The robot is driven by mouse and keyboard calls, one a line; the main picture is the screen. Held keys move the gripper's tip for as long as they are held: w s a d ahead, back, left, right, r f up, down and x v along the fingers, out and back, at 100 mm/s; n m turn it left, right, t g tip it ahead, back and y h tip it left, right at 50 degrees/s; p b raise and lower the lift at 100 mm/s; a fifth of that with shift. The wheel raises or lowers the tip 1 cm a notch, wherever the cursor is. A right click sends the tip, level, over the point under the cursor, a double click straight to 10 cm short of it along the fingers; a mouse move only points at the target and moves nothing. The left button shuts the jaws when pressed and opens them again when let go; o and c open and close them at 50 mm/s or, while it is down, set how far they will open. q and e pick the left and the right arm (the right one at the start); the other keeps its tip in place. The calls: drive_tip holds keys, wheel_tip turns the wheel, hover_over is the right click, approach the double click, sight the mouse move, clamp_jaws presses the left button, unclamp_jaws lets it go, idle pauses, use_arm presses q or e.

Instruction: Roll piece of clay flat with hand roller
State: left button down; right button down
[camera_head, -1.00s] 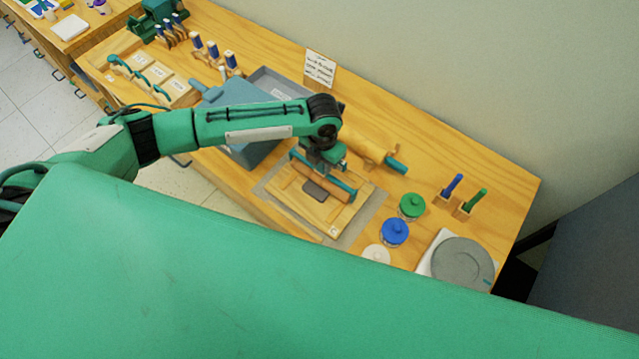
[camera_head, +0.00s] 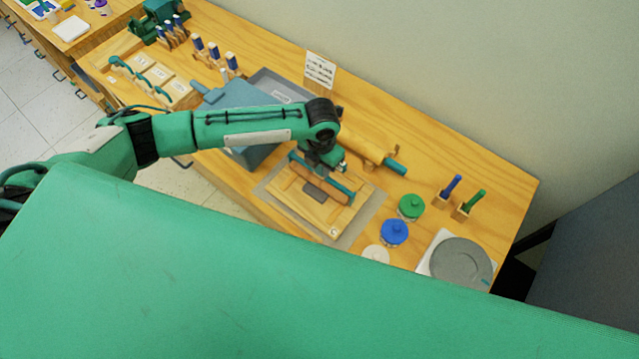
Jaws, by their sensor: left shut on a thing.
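A small dark brown piece of clay (camera_head: 313,193) lies flat on the wooden board (camera_head: 331,219). The hand roller (camera_head: 332,189), wooden with teal ends, is just on the wall side of the clay. Whether it touches the clay I cannot tell. My left gripper (camera_head: 323,171) is above the roller and shut on it. Its fingertips are mostly hidden by its own wrist. My right gripper is not in view.
A larger rolling pin (camera_head: 362,147) lies behind my wrist. A grey-blue bin (camera_head: 262,153) stands left of the board. Green (camera_head: 411,206) and blue (camera_head: 394,232) lidded jars and a grey turntable (camera_head: 461,262) stand to the right.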

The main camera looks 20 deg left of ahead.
use_arm(q)
drive_tip(key=s, duration=0.1)
drive_tip(key=s+p, duration=0.1)
drive_tip(key=s+a+p, duration=0.1)
drive_tip(key=shift+s+a+f, duration=0.1)
drive_tip(key=shift+s+f, duration=0.25)
drive_tip(key=shift+s, duration=0.05)
drive_tip(key=shift+w, duration=0.2)
drive_tip(key=shift+w+d, duration=0.3)
drive_tip(key=shift+w, duration=0.45)
drive_tip(key=shift+w+d+f+b, duration=0.15)
drive_tip(key=shift+w+d+b, duration=0.1)
drive_tip(key=shift+w+b, duration=0.25)
drive_tip(key=shift+w+d+f+b, duration=0.1)
drive_tip(key=shift+w+d+b, duration=0.15)
drive_tip(key=shift+w, duration=0.4)
drive_tip(key=shift+w+d+r, duration=0.1)
drive_tip(key=shift+w+d, duration=0.05)
drive_tip(key=shift+w, duration=0.45)
drive_tip(key=shift+w+d+r, duration=0.1)
drive_tip(key=shift+w+d, duration=0.05)
drive_tip(key=shift+w, duration=0.4)
drive_tip(key=shift+s, duration=0.15)
